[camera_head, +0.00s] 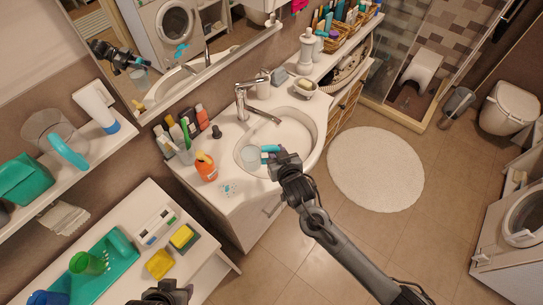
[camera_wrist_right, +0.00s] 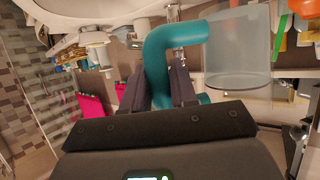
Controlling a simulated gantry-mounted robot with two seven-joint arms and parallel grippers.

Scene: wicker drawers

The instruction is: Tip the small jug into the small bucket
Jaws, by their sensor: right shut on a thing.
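The small jug has a clear body (camera_head: 250,156) and a teal handle (camera_head: 270,149). It is over the washbasin in the head view. My right gripper (camera_head: 283,160) is shut on the teal handle. In the wrist view the handle (camera_wrist_right: 160,62) is between the fingers and the clear body (camera_wrist_right: 237,52) hangs to the right; no contents can be made out. A green cup or bucket (camera_head: 88,264) stands in the teal tray at lower left, with a blue container (camera_head: 47,298) beside it; I cannot tell which is the small bucket. My left gripper (camera_head: 163,293) is cut off by the bottom edge.
The basin (camera_head: 297,135) has a tall tap (camera_head: 242,98). Bottles, including an orange one (camera_head: 206,166), crowd its left side. The low table holds the teal tray (camera_head: 122,262) and yellow sponges (camera_head: 160,264). A larger jug (camera_head: 48,128) stands on the left shelf.

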